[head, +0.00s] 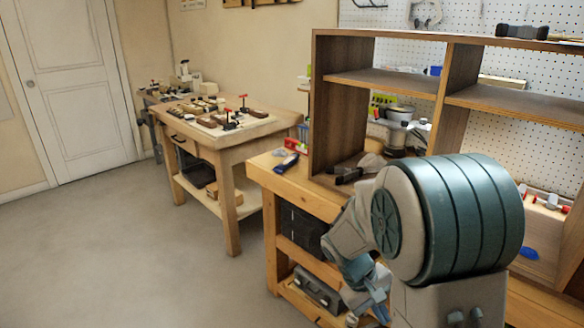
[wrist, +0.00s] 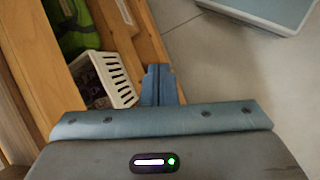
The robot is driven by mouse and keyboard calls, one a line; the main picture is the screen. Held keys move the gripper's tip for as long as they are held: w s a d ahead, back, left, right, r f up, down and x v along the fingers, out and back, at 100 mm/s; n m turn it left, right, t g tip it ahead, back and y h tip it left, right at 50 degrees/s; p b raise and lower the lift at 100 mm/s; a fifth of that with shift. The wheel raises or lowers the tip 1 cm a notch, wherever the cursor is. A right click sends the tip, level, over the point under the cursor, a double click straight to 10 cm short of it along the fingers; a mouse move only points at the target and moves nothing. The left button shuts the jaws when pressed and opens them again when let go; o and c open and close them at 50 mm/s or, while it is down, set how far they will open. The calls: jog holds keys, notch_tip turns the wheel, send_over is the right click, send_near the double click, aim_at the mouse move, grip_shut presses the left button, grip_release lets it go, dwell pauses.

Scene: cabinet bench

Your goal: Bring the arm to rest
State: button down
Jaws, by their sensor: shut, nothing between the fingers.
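My gripper (wrist: 158,72) shows in the wrist view as two blue fingers pressed together, with nothing between them. It points down past the front edge of the wooden bench, with grey floor to its right. In the head view my arm is folded at the lower right, in front of the bench (head: 300,198). Its large teal joint hides part of the bench and shelf. The fingertips cannot be made out clearly in the head view.
A wooden shelf unit (head: 340,110) stands on the bench, close behind my arm. A white basket (wrist: 117,80) sits at the bench's lower level, left of my fingers. A second wooden table (head: 235,150) holds clamps and blocks. The floor (head: 120,240) at left is clear.

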jog(key=s+a+r+m+t+y+p, duration=0.2)
jog(key=s+r+p, duration=0.3)
jog(key=r, duration=0.6)
jog(key=s+a+r+m+t+y+p, duration=0.2)
jog(key=s+r+p, duration=0.3)
jog(key=r, duration=0.6)
jog(key=shift+s+a+r+t+y, duration=0.2)
jog(key=shift+s+a+t+y, duration=0.2)
jog(key=shift+s+y, duration=0.5)
jog(key=shift+s, duration=0.1)
